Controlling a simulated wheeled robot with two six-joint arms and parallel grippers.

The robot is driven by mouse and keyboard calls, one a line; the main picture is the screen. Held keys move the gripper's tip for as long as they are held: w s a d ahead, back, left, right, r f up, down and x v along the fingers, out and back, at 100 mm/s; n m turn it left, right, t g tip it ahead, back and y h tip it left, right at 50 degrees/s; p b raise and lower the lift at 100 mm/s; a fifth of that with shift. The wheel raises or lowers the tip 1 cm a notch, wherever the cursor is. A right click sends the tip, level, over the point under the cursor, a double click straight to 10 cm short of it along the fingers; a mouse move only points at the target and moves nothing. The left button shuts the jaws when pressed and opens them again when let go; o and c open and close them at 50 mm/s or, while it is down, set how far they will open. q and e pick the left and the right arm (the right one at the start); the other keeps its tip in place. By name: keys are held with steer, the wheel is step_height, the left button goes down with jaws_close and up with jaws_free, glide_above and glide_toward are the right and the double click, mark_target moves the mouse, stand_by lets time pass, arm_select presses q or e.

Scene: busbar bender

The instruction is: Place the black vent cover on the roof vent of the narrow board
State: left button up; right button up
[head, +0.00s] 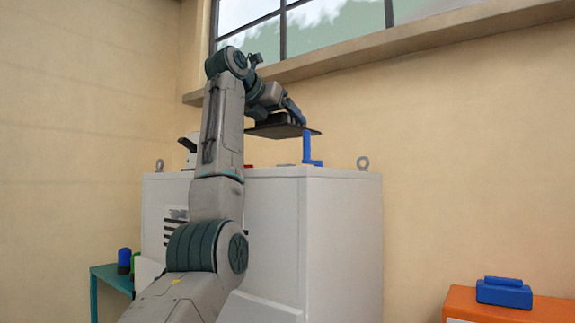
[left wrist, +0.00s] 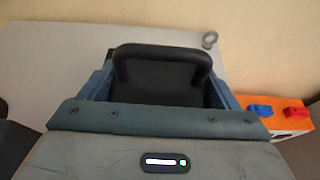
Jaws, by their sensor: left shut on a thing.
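The black vent cover (head: 283,131) is a dark, flat plate with a raised handle (left wrist: 160,50), clear in the left wrist view. My left gripper (head: 287,116) is shut on it; its blue fingers show on both sides of the cover in the left wrist view. In the head view the cover is roughly level, above the top of a light grey cabinet (head: 275,215), with a gap visible beneath it. I cannot tell if this cabinet is the narrow board. No roof vent can be made out. My right gripper is out of view.
Lifting eyes (head: 363,163) and an upright blue piece (head: 308,150) stand on the cabinet top. A window ledge (head: 390,48) runs above. An orange surface (head: 540,308) with a blue block (head: 504,292) is at right. A teal table (head: 108,275) is at left.

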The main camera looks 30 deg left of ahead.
mark_target(277, 133)
arm_select(q)
step_height(277, 133, down, 4)
steer(key=shift+s+a+f, duration=0.1)
steer(key=shift+w+f+p, duration=0.2)
steer(key=shift+w+f, duration=0.05)
steer(key=shift+f, duration=0.25)
steer(key=shift+w+f+p, duration=0.2)
steer(key=shift+f, duration=0.3)
steer(key=shift+s+f+p, duration=0.25)
steer(key=shift+f+p, duration=0.05)
steer(key=shift+f, duration=0.5)
steer(key=shift+s+f, duration=0.1)
steer(key=shift+f, duration=0.65)
steer(key=o, duration=0.9)
steer(key=shift+c, duration=0.2)
steer(key=shift+o, duration=0.3)
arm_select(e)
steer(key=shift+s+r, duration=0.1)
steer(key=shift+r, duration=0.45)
